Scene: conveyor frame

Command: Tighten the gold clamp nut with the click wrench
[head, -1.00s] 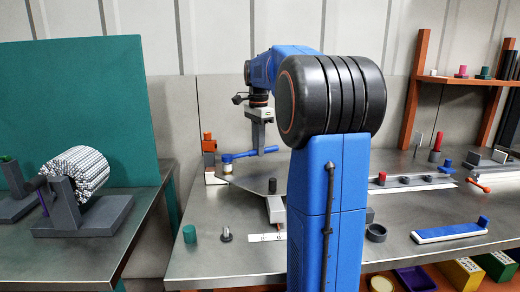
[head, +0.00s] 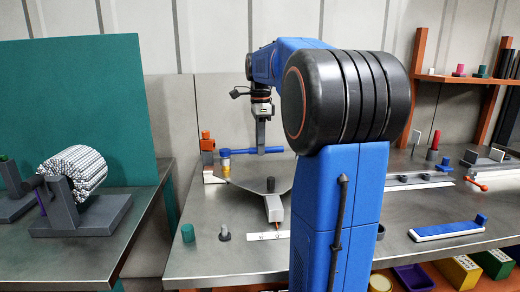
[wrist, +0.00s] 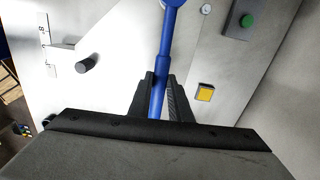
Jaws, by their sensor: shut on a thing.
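The click wrench (head: 262,151) is blue and lies about level in the head view. My gripper (head: 261,146) is shut on its handle, and the wrist view shows the handle (wrist: 163,80) between my fingers (wrist: 158,100). The wrench head (head: 225,153) points left, at the small post by the back of the bench. A small gold part, likely the clamp nut (head: 227,168), shows just below the head. I cannot tell whether the head touches it. In the wrist view the wrench head is partly cut off at the top edge.
An orange-topped post (head: 207,143) stands just left of the wrench head. A grey plate (head: 245,178) with a dark peg lies below. A green cylinder (head: 188,232) and a dark peg stand at the front left. The wrist view shows a yellow square (wrist: 205,92) and a green button (wrist: 247,20).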

